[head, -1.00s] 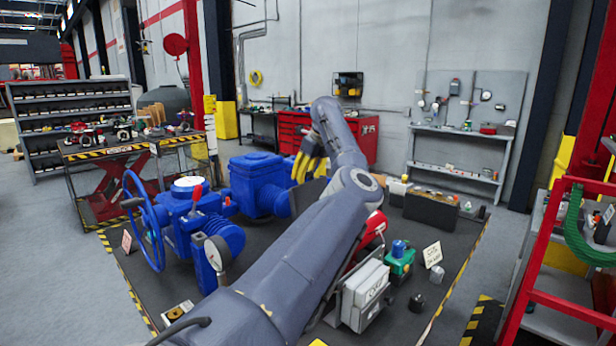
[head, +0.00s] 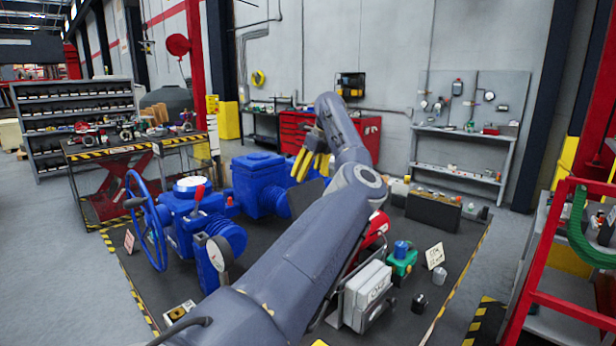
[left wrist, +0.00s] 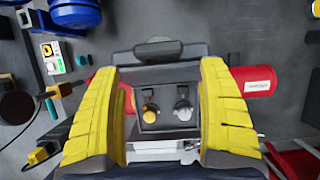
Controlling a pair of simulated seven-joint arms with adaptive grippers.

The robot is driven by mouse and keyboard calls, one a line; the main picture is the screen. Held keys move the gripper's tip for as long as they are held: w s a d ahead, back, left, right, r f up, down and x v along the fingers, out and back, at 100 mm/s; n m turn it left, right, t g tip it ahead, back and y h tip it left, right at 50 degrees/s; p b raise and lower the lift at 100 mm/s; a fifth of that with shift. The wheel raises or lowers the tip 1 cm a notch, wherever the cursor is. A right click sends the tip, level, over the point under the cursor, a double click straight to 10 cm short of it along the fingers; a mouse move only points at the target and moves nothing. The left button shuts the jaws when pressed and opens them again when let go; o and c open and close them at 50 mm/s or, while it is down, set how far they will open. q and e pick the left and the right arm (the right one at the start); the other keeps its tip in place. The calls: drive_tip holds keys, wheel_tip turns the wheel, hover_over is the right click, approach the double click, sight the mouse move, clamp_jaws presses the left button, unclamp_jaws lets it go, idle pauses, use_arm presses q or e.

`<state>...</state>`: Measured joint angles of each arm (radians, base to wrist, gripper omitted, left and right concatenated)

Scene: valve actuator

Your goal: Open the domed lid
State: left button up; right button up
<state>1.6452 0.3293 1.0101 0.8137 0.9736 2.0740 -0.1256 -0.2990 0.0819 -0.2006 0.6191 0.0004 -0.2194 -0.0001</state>
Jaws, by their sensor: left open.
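My left gripper (head: 311,166) is open, with yellow fingers apart, above the dark mat's middle. In the left wrist view its fingers (left wrist: 160,112) frame a dark box (left wrist: 160,82) with an orange knob (left wrist: 150,112) and a silver knob (left wrist: 183,110). A rounded dark handle-like piece (left wrist: 158,50) is at the box's top edge. A red cylinder (left wrist: 255,80) lies behind it. A dark flat panel (head: 307,196) shows below the gripper in the head view. I cannot tell for certain which part is the domed lid; my arm hides much of this unit. My right gripper is not in view.
A blue valve actuator (head: 190,215) with a handwheel (head: 146,220) stands at left; a blue housing (head: 258,182) is behind it. Grey boxes (head: 366,296), a green-and-blue part (head: 401,258) and a sign (head: 434,255) are right of my arm.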

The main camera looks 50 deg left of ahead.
use_arm(q)
drive_tip(key=v, duration=1)
drive_tip(key=shift+r, duration=0.25)
drive_tip(key=shift+d, duration=0.1)
drive_tip(key=shift+c, duration=0.3)
